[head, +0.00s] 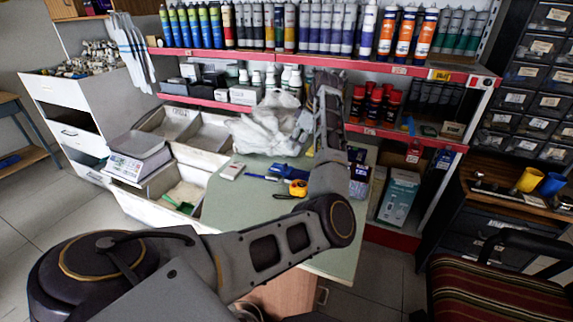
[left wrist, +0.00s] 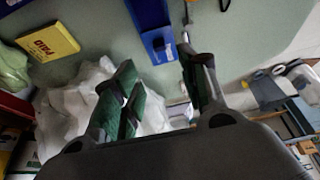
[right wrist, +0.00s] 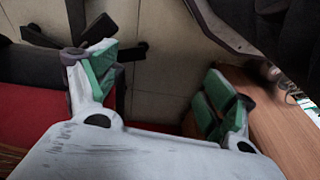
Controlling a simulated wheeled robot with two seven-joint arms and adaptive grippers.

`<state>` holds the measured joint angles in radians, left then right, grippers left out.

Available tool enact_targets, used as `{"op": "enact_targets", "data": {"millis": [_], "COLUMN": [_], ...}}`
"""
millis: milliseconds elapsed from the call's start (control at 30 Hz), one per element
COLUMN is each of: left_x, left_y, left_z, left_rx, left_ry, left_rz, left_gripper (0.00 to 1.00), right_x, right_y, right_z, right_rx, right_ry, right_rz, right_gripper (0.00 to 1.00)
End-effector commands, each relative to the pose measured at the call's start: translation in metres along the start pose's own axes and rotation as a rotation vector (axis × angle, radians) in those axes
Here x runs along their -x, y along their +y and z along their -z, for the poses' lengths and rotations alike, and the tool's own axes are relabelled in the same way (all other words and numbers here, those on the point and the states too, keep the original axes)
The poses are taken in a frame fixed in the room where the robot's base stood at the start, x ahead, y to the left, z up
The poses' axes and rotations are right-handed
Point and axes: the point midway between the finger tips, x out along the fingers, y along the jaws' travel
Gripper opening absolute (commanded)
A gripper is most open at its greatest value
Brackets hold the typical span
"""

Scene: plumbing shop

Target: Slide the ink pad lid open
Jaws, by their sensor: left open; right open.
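In the left wrist view a long blue box (left wrist: 150,25) with a small label at its near end lies on the green-grey tabletop (left wrist: 230,40). It may be the ink pad; I cannot tell for sure, nor whether its lid is shut. A yellow flat box (left wrist: 50,42) marked PAID lies to its left. My left gripper (left wrist: 158,58) is open and empty, its fingers either side of the blue box's near end in the picture, apart from it. In the head view my left arm hides part of the table. My right gripper (right wrist: 160,75) is open and empty, away from the tabletop.
White plastic bags (head: 268,125) lie at the table's back. An orange tape measure (head: 298,188) and a calculator (head: 358,188) are near my left arm. Shelves with bottles and cans (head: 330,25) stand behind. A striped chair (head: 490,285) is at right. The table's front left is clear.

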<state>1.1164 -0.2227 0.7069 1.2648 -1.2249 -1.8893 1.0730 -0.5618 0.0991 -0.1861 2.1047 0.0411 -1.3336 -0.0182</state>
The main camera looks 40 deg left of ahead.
Motion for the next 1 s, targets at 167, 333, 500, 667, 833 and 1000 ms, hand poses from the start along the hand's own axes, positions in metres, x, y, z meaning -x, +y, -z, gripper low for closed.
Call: {"op": "enact_targets", "data": {"millis": [167,333,500,667,833,1000], "left_x": [-0.025,-0.048,-0.070,-0.090,-0.105,-0.112], "left_y": [0.000,0.000,0.000,0.000,0.000,0.000], "left_z": [-0.001,0.000,0.000,0.000,0.000,0.000], "left_rx": [0.000,0.001,0.000,0.001,0.000,0.001], "left_ry": [-0.001,-0.001,-0.001,-0.001,-0.001,-0.001], "left_rz": [0.001,0.001,0.000,0.000,0.000,-0.001], "left_gripper": [0.43,0.43,0.43,0.43,0.43,0.43], "right_x": [0.002,0.011,0.016,0.024,0.032,0.035], "right_y": [-0.001,-0.003,-0.006,-0.006,-0.007,-0.009], "right_z": [0.003,0.005,0.004,0.009,0.014,0.013], "right_rx": [0.000,0.001,0.002,0.004,0.006,0.006], "right_ry": [0.013,0.024,0.033,0.052,0.067,0.072], "right_rz": [0.003,0.008,0.013,0.015,0.017,0.019], "right_gripper": [0.84,0.84,0.84,0.84,0.84,0.84]}}
